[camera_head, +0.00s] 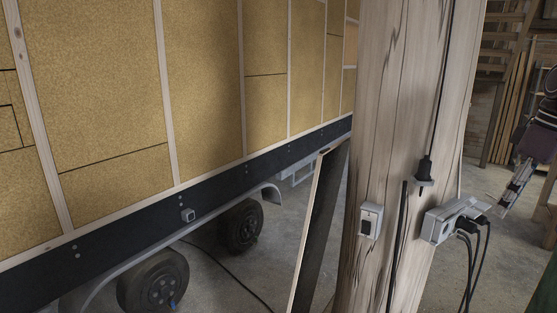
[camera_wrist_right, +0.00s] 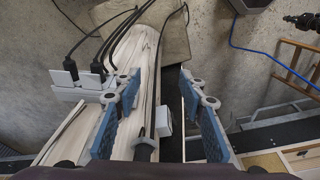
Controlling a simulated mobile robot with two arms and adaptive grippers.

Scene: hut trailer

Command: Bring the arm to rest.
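My right gripper (camera_head: 508,200) shows at the right edge of the head view, right of the wooden post (camera_head: 400,90) and its grey socket box (camera_head: 442,222). In the right wrist view its two blue fingers stand apart, and the gripper (camera_wrist_right: 160,82) is open with nothing held between them. The post (camera_wrist_right: 137,50) and a black cable lie beyond the fingers. The socket box (camera_wrist_right: 80,90) with black plugs is left of the fingers. I cannot tell the exact gap between gripper and box. My left gripper is in neither view.
A trailer hut with tan wall panels (camera_head: 200,80) and wheels (camera_head: 153,283) fills the left. A small switch box (camera_head: 371,220) and a hanging black connector (camera_head: 425,170) are on the post. A leaning board (camera_head: 318,225) stands left of it. Concrete floor (camera_head: 510,260) is right of the post.

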